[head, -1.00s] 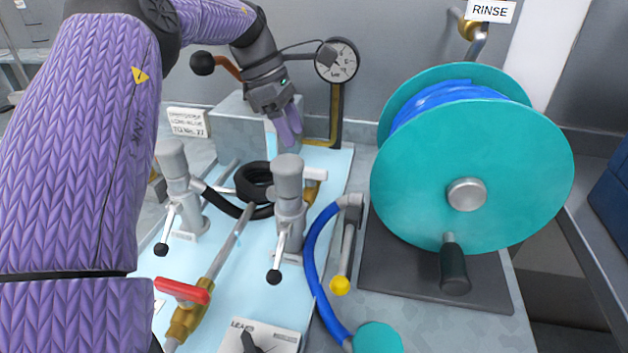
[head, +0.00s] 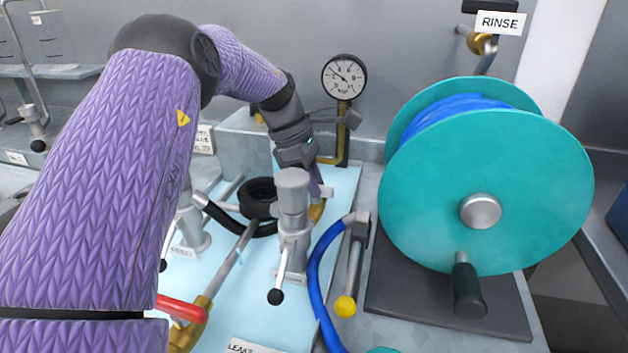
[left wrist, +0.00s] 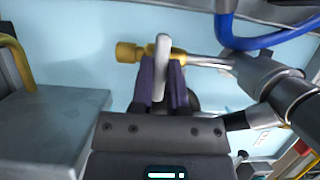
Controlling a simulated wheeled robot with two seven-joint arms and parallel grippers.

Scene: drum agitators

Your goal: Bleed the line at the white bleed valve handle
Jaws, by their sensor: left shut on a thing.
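The white bleed valve handle (left wrist: 161,66) stands between the two purple fingers of my left gripper (left wrist: 162,84) in the left wrist view, and the fingers are shut on it. The brass valve body (left wrist: 129,53) sits just behind it on a grey pipe. In the head view the left gripper (head: 316,188) reaches down behind a grey upright cylinder (head: 293,215). Only a small end of the white handle (head: 327,191) shows there, right of the fingers; the cylinder and gripper hide the rest. My right gripper is not in view.
A pressure gauge (head: 344,76) stands behind the gripper. A teal hose reel (head: 470,190) fills the right side. A blue hose (head: 318,270) and yellow-tipped lever (head: 345,306) lie between. A red handle (head: 182,309) is at lower left. A grey box (head: 240,140) stands behind.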

